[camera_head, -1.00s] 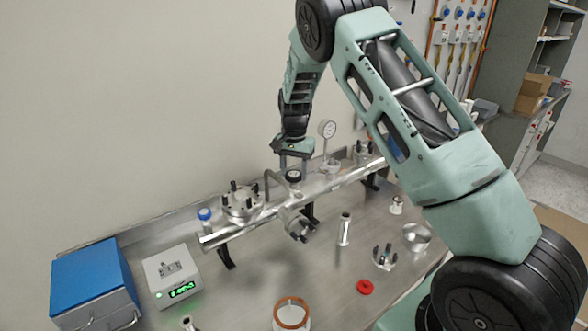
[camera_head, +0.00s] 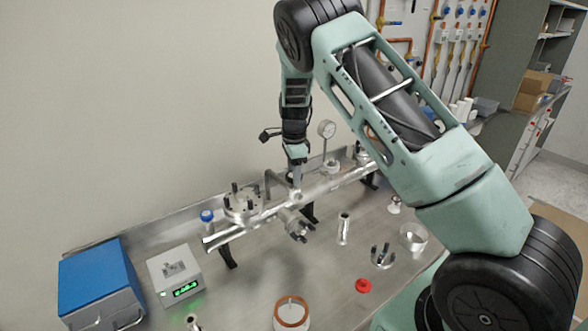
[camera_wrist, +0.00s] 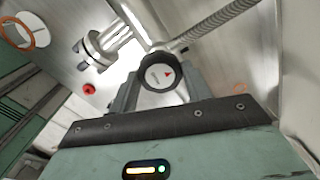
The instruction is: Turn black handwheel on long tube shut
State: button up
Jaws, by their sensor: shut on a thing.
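The black handwheel (camera_wrist: 161,75) has a pale cap with a red arrow mark and sits on the long tube. My gripper (camera_wrist: 160,82) is shut on it, with one finger on either side of the rim. The long silver tube (camera_head: 330,186) runs across the bench on black supports. In the head view my gripper (camera_head: 296,168) points down over the middle of the tube and largely hides the handwheel. A flanged side port (camera_head: 298,228) sticks out from the tube just below; it also shows in the wrist view (camera_wrist: 98,48).
A corrugated metal hose (camera_wrist: 215,24) runs close beside the handwheel. A pressure gauge (camera_head: 326,129) stands behind to the right and a bolted flange (camera_head: 242,203) to the left.

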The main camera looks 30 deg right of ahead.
jog(key=m, duration=0.1)
jog(key=m+p, duration=0.1)
jog(key=m, duration=0.1)
jog(key=shift+w+r+m, duration=0.1)
jog(key=shift+r+m, duration=0.1)
jog(key=shift+m, duration=0.1)
jog(key=m+p, duration=0.1)
jog(key=m, duration=0.3)
jog(key=shift+m+p, duration=0.3)
jog(key=shift+p, duration=0.1)
jog(key=m+p, duration=0.1)
jog(key=m, duration=0.3)
jog(key=shift+m+p, duration=0.7)
jog(key=shift+m, duration=1.1)
jog(key=shift+f, duration=0.1)
jog(key=o, duration=1)
jog(key=shift+c, duration=0.2)
